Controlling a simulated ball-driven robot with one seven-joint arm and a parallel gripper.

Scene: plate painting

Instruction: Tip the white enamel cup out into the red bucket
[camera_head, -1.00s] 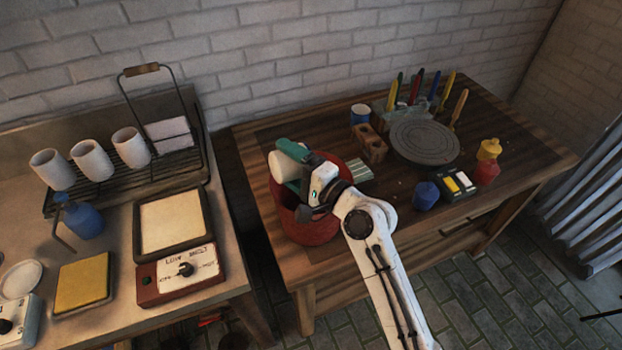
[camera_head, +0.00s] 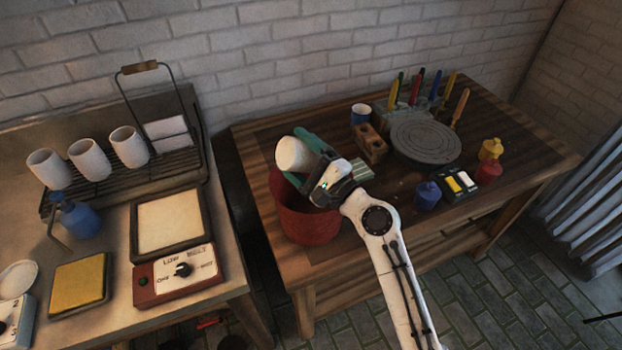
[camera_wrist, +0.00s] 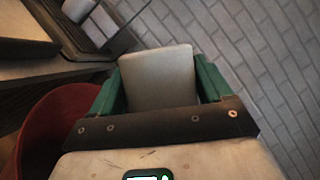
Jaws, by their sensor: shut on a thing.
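My gripper (camera_head: 312,151) has green fingers and is shut on the white enamel cup (camera_head: 291,155), with one finger on each side of it. The cup is held tilted above the back left part of the red bucket (camera_head: 308,222). In the wrist view the cup (camera_wrist: 158,78) fills the gap between the fingers, and part of the bucket (camera_wrist: 60,122) shows at lower left. The bucket stands at the left end of the wooden table, its far rim partly hidden by my gripper. The inside of the cup and any contents cannot be seen.
A blue pot (camera_head: 427,195) stands right of my arm. Several white cups stand on a rack (camera_head: 120,182) at left. A brick wall is behind.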

